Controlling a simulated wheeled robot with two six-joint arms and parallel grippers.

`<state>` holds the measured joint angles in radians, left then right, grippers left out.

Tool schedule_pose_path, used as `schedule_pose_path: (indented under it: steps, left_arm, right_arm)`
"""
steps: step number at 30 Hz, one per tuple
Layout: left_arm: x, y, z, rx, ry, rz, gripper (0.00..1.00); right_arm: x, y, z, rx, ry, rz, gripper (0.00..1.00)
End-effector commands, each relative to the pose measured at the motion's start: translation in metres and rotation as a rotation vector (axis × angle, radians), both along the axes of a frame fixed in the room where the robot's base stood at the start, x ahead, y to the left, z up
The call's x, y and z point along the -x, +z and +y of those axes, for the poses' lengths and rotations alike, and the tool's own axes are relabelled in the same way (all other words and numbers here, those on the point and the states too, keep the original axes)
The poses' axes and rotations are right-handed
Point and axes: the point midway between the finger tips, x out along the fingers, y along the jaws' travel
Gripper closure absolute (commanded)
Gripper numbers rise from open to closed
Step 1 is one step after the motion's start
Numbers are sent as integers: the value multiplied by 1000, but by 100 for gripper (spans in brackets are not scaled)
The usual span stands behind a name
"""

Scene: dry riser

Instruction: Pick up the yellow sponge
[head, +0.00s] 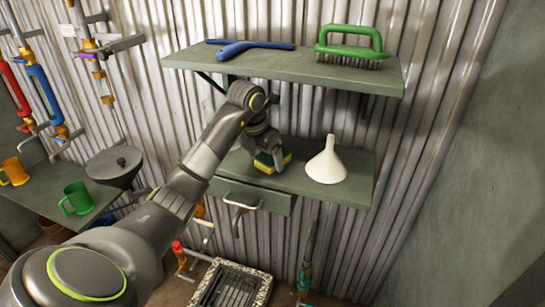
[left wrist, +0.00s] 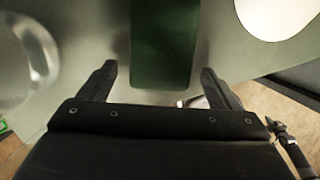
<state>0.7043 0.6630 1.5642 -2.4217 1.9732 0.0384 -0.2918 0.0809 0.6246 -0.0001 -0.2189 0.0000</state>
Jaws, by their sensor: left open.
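The yellow sponge (head: 268,163) with a dark green scouring side lies on the lower grey-green shelf, left of the white funnel. My left gripper (head: 265,152) reaches down over it and partly hides it. In the left wrist view the sponge's dark green top (left wrist: 165,42) lies ahead, between the lines of the two fingers (left wrist: 158,72). The fingers are open with a gap on both sides of the sponge, and hold nothing. My right gripper does not show.
The white funnel (head: 326,163) stands close to the right of the sponge. A clear, glass-like object (left wrist: 25,62) is at the left in the wrist view. The upper shelf (head: 290,66) overhangs, carrying a green-handled brush (head: 349,46) and a blue squeegee (head: 240,46).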

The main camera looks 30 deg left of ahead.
Motion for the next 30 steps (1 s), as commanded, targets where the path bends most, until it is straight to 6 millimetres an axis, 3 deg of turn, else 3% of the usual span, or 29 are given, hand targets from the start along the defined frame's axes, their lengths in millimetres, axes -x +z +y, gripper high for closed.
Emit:
schedule_pose_path:
  steps: [6,18,30]
  left_arm:
    - [-27,2,-5,3,-1,1,15]
    - [-29,-12,-5,0,-1,0,15]
    - [-29,-11,-4,0,0,0,66]
  right_arm:
    - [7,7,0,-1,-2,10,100]
    - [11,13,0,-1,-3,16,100]
    - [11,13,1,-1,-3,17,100]
